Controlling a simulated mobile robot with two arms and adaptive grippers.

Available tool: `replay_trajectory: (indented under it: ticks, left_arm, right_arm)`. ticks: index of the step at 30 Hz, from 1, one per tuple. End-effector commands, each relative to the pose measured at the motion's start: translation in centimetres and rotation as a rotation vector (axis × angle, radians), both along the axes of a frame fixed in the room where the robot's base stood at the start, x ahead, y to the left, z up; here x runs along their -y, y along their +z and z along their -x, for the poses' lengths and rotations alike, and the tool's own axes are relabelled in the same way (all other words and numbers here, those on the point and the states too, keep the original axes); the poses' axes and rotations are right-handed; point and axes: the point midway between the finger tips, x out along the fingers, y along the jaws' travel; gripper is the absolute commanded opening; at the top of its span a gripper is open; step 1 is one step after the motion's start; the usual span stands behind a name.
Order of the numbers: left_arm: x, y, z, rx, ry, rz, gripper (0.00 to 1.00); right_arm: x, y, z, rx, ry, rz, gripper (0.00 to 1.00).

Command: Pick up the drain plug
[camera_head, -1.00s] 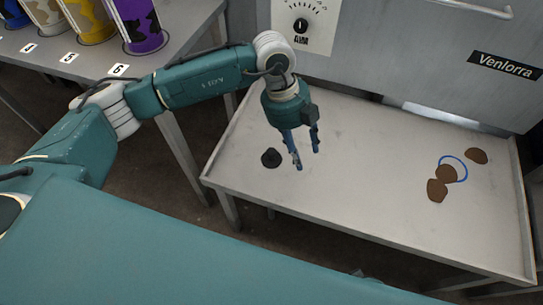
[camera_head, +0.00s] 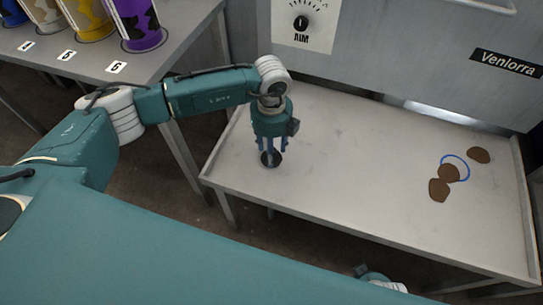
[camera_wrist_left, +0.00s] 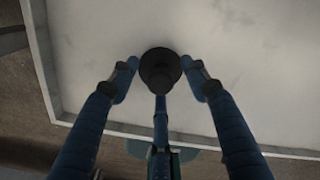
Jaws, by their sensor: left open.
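The drain plug (camera_head: 271,160) is a small black disc with a raised knob. It sits on the grey table near the left end. In the left wrist view the drain plug (camera_wrist_left: 159,68) is at the upper middle, its knob towards the camera. My left gripper (camera_head: 272,150) points down right over the plug. In the left wrist view the fingers of my left gripper (camera_wrist_left: 162,80) are open, one on each side of the plug and a third below it. I cannot tell whether any finger touches it.
The table (camera_head: 340,190) has a low raised rim and is bare in the middle. Several brown pieces and a blue ring (camera_head: 466,166) lie at its right. A grey panel stands behind. Coloured cylinders (camera_head: 138,25) stand on numbered spots on a shelf at upper left.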

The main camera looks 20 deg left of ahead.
Motion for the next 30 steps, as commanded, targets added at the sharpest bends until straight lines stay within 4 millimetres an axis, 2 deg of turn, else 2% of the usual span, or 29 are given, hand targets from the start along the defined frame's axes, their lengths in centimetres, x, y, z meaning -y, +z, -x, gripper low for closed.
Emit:
replay_trajectory:
  ticks: [3, 9, 11, 16, 17, 26, 30]
  left_arm:
    - [0.1, -0.8, 0.0, 0.000, -0.001, 0.001, 0.46]
    - [0.1, -0.8, 0.0, 0.001, -0.002, 0.002, 0.46]
    - [0.1, -0.8, 0.0, 0.000, -0.002, 0.001, 0.36]
    - [0.1, -0.7, 0.0, 0.000, -0.002, 0.001, 0.02]
    - [0.1, -0.7, 0.0, 0.001, -0.002, 0.002, 0.00]
    - [0.1, -0.6, 0.0, 0.001, -0.001, 0.002, 0.00]
    - [0.0, 0.3, -0.1, 0.002, -0.001, 0.002, 0.00]
  right_arm:
    - [0.0, 0.3, -0.1, 0.000, 0.000, 0.001, 0.40]
    - [0.0, 0.3, -0.1, 0.000, 0.000, 0.001, 0.40]
    - [0.0, 0.3, -0.1, 0.000, 0.000, 0.001, 0.40]
    - [0.0, 0.3, -0.1, 0.000, 0.000, 0.001, 0.40]
    - [0.0, 0.3, -0.1, 0.000, 0.000, 0.001, 0.40]
    - [0.0, 0.3, -0.1, 0.000, 0.000, 0.001, 0.40]
    - [0.0, 0.3, -0.1, 0.002, 0.000, 0.000, 0.40]
